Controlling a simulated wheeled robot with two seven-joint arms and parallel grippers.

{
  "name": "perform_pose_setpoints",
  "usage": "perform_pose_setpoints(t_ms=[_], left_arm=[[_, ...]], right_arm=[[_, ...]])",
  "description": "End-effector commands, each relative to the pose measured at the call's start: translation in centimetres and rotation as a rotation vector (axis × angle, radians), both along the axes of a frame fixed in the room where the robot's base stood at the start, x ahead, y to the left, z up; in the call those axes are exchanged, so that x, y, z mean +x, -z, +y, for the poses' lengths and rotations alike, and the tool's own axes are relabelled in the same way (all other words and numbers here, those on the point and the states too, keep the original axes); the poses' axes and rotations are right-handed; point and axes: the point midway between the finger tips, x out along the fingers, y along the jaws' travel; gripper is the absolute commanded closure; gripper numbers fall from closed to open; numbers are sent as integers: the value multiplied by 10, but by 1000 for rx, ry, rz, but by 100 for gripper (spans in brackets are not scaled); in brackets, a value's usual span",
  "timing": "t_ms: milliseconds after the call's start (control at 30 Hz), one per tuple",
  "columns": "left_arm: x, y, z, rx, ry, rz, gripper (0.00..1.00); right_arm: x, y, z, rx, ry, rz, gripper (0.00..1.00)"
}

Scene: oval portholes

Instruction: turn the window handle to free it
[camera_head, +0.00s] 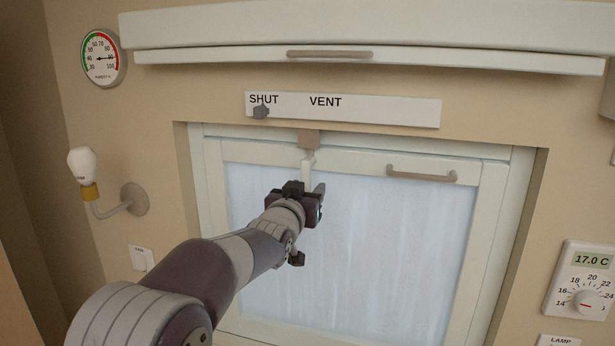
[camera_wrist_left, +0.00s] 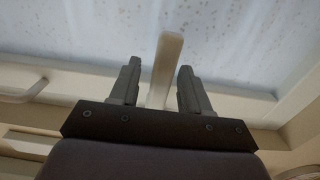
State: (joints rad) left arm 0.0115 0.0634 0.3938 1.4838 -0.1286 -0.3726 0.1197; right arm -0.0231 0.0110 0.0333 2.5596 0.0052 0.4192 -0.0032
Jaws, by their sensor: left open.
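The white window handle (camera_head: 307,168) hangs down from a tan block (camera_head: 309,139) at the top of the window frame. Its lower part is hidden behind my left gripper (camera_head: 308,192) in the head view. In the left wrist view the handle (camera_wrist_left: 166,62) stands between the two fingers of the left gripper (camera_wrist_left: 158,72), with a visible gap on each side. The jaws are open and not closed on it. The window (camera_head: 390,240) sits in its frame in the wall recess. My right gripper is not in view.
A grey bar (camera_head: 421,175) is on the window's top rail, right of the handle. Above is a SHUT/VENT strip (camera_head: 390,110) with its knob (camera_head: 261,112) under SHUT. A lamp (camera_head: 83,163) and a gauge (camera_head: 100,57) are at left, a thermostat (camera_head: 583,282) at right.

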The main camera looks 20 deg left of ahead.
Motion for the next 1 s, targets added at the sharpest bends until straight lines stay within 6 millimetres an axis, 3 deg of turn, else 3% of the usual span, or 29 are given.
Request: perform_pose_setpoints(t_ms=[367, 500, 533, 1000], left_arm=[[8, 1, 0, 0, 0, 0, 53], [8, 1, 0, 0, 0, 0, 96], [8, 1, 0, 0, 0, 0, 100], [8, 4, 3, 85, -1, -4, 100]], right_arm=[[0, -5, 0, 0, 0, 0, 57], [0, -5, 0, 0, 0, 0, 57], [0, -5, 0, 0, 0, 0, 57], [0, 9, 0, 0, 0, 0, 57]])
